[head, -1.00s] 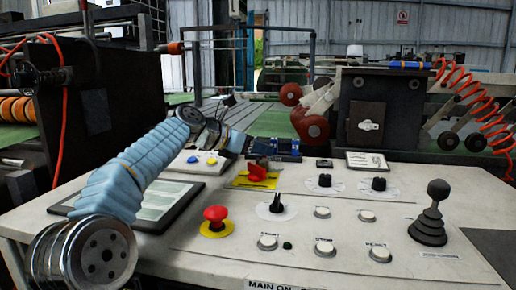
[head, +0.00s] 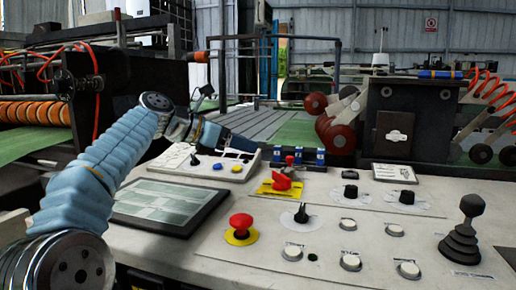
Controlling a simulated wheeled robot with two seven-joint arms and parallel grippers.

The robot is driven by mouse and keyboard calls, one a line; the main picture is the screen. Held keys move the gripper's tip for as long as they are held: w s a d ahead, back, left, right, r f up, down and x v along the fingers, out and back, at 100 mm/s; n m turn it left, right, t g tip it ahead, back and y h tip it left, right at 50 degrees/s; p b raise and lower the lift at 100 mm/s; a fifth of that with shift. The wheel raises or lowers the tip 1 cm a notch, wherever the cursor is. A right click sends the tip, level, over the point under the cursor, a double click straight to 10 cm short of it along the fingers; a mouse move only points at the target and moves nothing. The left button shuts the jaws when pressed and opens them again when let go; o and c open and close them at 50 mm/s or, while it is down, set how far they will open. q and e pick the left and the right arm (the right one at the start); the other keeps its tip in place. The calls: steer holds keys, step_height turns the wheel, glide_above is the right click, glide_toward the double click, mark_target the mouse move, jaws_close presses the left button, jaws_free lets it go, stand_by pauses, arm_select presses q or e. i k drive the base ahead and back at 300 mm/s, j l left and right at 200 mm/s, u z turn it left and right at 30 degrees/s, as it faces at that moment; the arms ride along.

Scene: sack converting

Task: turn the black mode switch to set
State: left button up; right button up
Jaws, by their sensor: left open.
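A small white control box (head: 165,162) at the back left of the console carries a small black switch (head: 194,159) beside a blue and a yellow button. A black pointer switch (head: 301,214) on a pale dial stands mid-console. Two black knobs, a left one (head: 350,191) and a right one (head: 407,197), sit farther right. I cannot read which one is the mode switch. My left gripper (head: 246,146) is open above the back right of the control box, apart from the black switch. My right gripper is out of view.
A red mushroom button (head: 241,222) and a red handle on a yellow plate (head: 281,182) stand up near the box. A dark flat screen (head: 168,203) lies in front of it. A joystick (head: 466,225) rises at the right.

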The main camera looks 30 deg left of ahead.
mark_target(301, 217)
steer(key=k, duration=1.5)
